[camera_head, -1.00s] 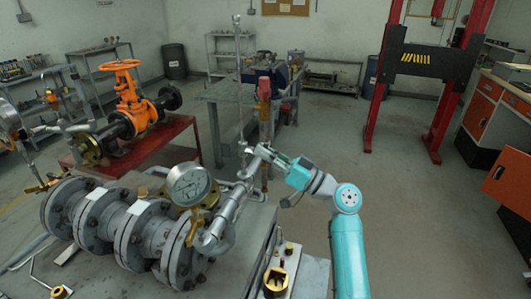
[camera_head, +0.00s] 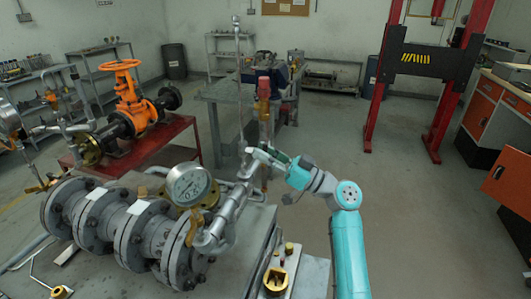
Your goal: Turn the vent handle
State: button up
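My gripper (camera_head: 252,157) is at the end of my teal and grey arm, right of the picture's centre. Its fingertips are at the grey pipework (camera_head: 238,192) below a thin upright rod. They are small and overlap the fittings, so I cannot tell whether they touch, hold anything, or are open or shut. A brass lever (camera_head: 193,228) hangs below the round pressure gauge (camera_head: 188,185), left of my gripper. A red-topped fitting (camera_head: 264,88) stands upright behind my gripper. I cannot tell which part is the vent handle.
A grey flanged pipe assembly (camera_head: 95,225) fills the lower left. An orange gate valve (camera_head: 135,108) sits on a red stand (camera_head: 182,130) behind it. A brass fitting (camera_head: 276,281) stands near the front. A red lift (camera_head: 385,70) is at the right. The floor right of my arm is clear.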

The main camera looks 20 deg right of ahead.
dwell(0.3)
jog(key=v, duration=1.2)
